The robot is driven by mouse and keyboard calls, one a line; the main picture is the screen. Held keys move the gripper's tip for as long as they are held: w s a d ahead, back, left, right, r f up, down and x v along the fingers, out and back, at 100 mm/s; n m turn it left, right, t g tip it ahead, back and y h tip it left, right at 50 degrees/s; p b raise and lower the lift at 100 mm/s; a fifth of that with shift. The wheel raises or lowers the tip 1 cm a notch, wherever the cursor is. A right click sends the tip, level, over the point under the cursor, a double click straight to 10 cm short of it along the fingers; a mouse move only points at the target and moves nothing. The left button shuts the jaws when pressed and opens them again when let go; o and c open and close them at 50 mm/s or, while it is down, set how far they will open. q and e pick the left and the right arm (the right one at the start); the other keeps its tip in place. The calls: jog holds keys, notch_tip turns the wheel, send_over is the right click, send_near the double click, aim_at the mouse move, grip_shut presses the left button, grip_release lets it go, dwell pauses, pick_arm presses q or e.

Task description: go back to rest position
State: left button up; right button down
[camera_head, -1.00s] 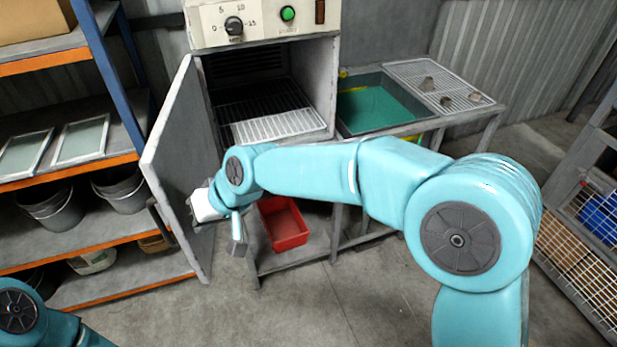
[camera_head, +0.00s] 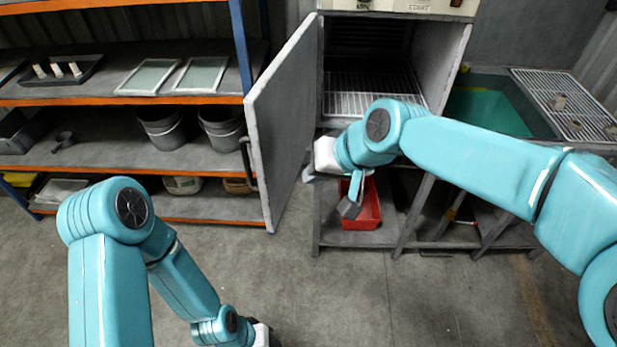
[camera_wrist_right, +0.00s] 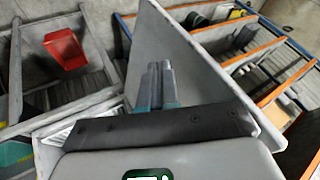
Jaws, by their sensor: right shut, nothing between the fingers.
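My right gripper (camera_head: 308,175) is at the right side of the open cabinet door (camera_head: 288,110), in front of the cabinet. Its white wrist shows in the head view, and the fingers are small and partly hidden there. In the right wrist view its two fingertips (camera_wrist_right: 160,68) are together, empty, with the grey door panel (camera_wrist_right: 185,50) behind them. I cannot tell whether they touch the door. My left arm reaches down from the left in the head view. Its gripper (camera_head: 274,340) is cut by the bottom edge, so its jaws cannot be read.
The cabinet holds a wire rack (camera_head: 375,92). A red bin (camera_head: 362,205) stands below it. Shelving with buckets (camera_head: 160,130) and trays (camera_head: 150,76) is on the left. A green basin (camera_head: 490,105) is on the right. The floor (camera_head: 380,295) in front is clear.

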jog(key=s+a+v, duration=0.1)
jog(key=v, duration=0.5)
jog(key=d+f+m+g+h, duration=0.1)
jog(key=d+f, duration=0.2)
jog(key=f, duration=1)
jog(key=d+f+m+g+h, duration=0.1)
jog(key=d+f+m, duration=0.15)
jog(key=f, duration=1.05)
jog(key=s+d+f, duration=0.3)
jog(key=s+f, duration=0.5)
jog(key=s, duration=0.1)
jog(key=s+d+f+m+g, duration=0.1)
jog(key=s+d+f, duration=0.2)
jog(key=s+f, duration=0.6)
jog(key=shift+s+d+g+b, duration=0.2)
jog(key=shift+d+g+b, duration=0.1)
